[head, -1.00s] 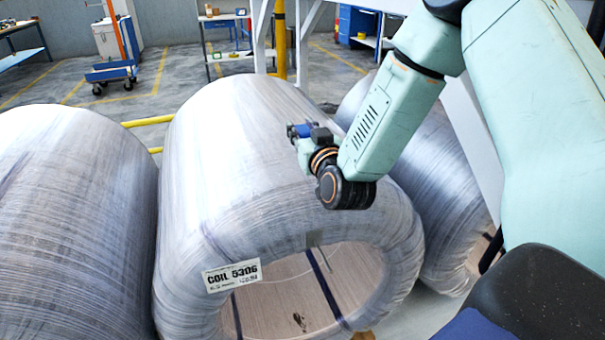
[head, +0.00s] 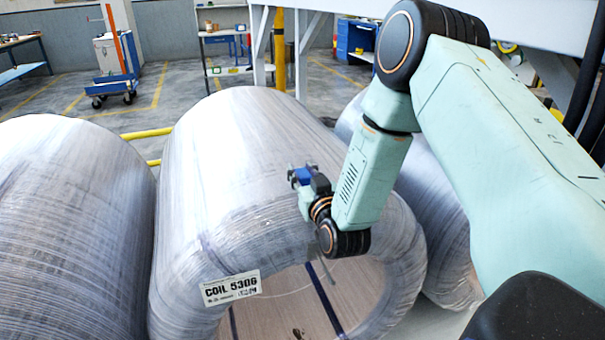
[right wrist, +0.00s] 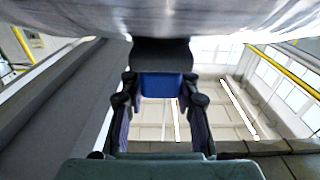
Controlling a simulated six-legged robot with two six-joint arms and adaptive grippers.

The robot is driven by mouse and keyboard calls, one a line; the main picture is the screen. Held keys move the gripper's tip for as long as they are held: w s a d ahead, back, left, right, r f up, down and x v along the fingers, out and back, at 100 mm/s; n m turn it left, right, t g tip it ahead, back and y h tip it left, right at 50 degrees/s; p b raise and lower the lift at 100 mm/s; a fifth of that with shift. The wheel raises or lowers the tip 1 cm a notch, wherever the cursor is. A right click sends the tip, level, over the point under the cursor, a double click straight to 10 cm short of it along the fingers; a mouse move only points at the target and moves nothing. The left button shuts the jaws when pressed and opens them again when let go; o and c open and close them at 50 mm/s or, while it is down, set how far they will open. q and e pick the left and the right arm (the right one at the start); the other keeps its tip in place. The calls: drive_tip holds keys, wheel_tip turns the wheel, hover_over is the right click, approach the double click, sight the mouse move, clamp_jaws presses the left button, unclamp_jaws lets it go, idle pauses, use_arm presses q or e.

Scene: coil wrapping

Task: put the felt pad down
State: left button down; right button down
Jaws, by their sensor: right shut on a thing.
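The felt pad (head: 303,175) is a small block with a blue body and a dark face. My right gripper (head: 300,180) is shut on it, in front of the upper face of the middle wrapped coil (head: 235,150). In the right wrist view the pad's blue part (right wrist: 160,87) sits between the two fingers, with its dark part beyond. The coil surface (right wrist: 150,15) fills the top of that view, close to the dark part. I cannot tell whether they touch. My left gripper is not in view.
Wrapped coils stand on the left (head: 70,230) and right (head: 440,230). A label (head: 231,288) is on the middle coil's front rim. A thin grey strip (head: 325,268) hangs below my wrist at the bore. A blue trolley (head: 112,85) stands on open floor behind.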

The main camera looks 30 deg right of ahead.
drive_tip(key=c, duration=1.3)
unclamp_jaws()
drive_tip(key=shift+s+a, duration=0.15)
drive_tip(key=o, duration=0.3)
drive_tip(key=shift+w+f, duration=0.1)
drive_tip(key=shift+w, duration=0.1)
drive_tip(key=shift+s, duration=0.1)
drive_tip(key=shift+r, duration=0.2)
drive_tip(key=shift+s, duration=0.3)
drive_tip(key=v, duration=1.1)
drive_tip(key=shift+s+p, duration=0.2)
drive_tip(key=shift+p, duration=0.2)
drive_tip(key=shift+f, duration=0.1)
